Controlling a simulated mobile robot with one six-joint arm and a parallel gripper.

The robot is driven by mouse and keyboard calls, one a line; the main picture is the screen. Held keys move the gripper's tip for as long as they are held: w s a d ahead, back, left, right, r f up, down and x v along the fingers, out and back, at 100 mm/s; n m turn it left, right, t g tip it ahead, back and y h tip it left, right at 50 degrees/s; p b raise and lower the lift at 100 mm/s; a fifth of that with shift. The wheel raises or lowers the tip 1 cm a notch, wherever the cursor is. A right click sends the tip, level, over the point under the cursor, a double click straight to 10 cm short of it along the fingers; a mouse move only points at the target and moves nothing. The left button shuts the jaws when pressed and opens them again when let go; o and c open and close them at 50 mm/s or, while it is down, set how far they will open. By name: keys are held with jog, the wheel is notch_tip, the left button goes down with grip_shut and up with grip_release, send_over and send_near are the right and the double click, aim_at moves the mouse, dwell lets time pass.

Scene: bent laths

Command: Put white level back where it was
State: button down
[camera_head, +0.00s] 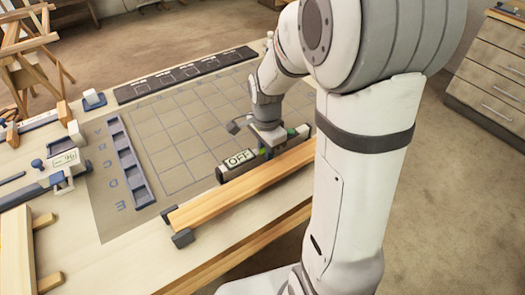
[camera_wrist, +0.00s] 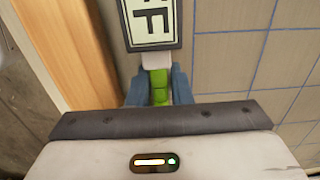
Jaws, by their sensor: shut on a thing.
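The white level (camera_head: 228,170) is a long bar with a dark end cap, a display reading OFF and a green vial. It lies along the near edge of the gridded mat, beside the wooden lath. My gripper (camera_head: 266,147) points down and is shut on the level at its green vial. In the wrist view, the blue-grey fingers of my gripper (camera_wrist: 158,92) stand on both sides of the green vial, and the level's display (camera_wrist: 152,22) shows beyond them. Whether the level touches the mat is unclear. Its right end is partly hidden by my arm.
The wooden lath (camera_head: 235,189) rests on a dark foot (camera_head: 182,238) near the table's front. A blue-grey compartment tray (camera_head: 125,163) and a measuring tool (camera_head: 65,163) are at left. A dark marked strip (camera_head: 180,76) lies at the back. The gridded mat (camera_head: 185,130) is mostly clear.

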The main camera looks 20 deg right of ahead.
jog(key=shift+f, duration=0.25)
jog(key=c, duration=1.3)
grip_release()
jog(key=shift+r, duration=0.1)
notch_tip(320, 180, up, 12)
jog(key=p, duration=0.1)
jog(key=s+n+t, duration=0.2)
jog(key=s+n, duration=1.1)
jog(key=n, duration=0.1)
jog(key=shift+s+a+n, duration=0.3)
jog(key=shift+a, duration=0.1)
